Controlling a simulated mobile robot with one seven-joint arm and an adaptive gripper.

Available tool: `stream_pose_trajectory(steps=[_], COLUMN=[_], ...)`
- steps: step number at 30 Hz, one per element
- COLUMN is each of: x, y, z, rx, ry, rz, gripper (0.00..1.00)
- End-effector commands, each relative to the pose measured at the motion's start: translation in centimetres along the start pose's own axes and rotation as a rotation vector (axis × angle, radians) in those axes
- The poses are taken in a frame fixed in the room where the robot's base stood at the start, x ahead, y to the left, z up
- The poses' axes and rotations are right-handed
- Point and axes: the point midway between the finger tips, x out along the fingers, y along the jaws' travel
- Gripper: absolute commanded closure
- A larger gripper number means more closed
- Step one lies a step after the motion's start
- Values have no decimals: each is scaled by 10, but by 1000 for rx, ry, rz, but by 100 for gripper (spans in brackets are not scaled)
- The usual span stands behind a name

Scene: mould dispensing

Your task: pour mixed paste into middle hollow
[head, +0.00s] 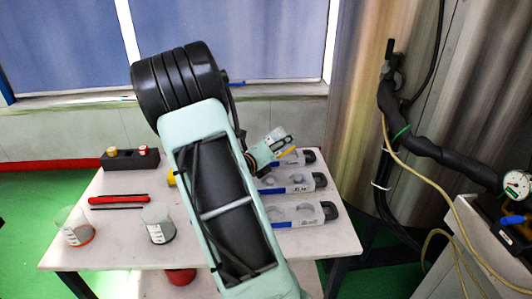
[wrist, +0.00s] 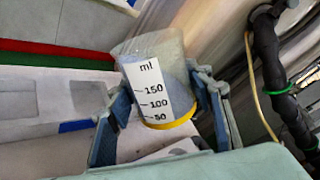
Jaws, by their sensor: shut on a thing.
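My gripper (head: 264,152) is shut on a clear beaker (wrist: 152,82) with a yellow base and a scale marked 50, 100 and 150 ml. In the wrist view the beaker stands slightly tilted between the blue fingers (wrist: 152,125); greyish-blue matter shows beside its label. In the head view the beaker (head: 279,138) is held over the back right of the table, near the moulds. The pale moulds lie in a row: far mould (head: 307,157), middle mould (head: 319,181), near mould (head: 328,210). Round hollows show in the near and middle ones; my arm hides their left parts.
On the white table (head: 110,246) stand an orange-based beaker (head: 75,226) and another beaker (head: 158,222) at left. A black holder (head: 130,160) with two capped items and a black-red tool (head: 118,201) lie behind. A dark hose (head: 425,143) hangs at right.

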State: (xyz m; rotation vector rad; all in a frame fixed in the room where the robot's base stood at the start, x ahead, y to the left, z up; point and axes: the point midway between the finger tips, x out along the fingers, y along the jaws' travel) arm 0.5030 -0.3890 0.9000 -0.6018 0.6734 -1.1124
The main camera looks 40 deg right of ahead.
Motion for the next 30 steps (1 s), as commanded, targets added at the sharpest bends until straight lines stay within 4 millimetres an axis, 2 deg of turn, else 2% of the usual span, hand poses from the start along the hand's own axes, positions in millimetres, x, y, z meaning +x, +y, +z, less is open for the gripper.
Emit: stream_pose_trajectory(steps=[15,30], x=[0,-1], y=[-1,-2], z=[1,2], rx=[-12,-115], ry=[2,23], rz=[-1,-6], gripper=[81,81])
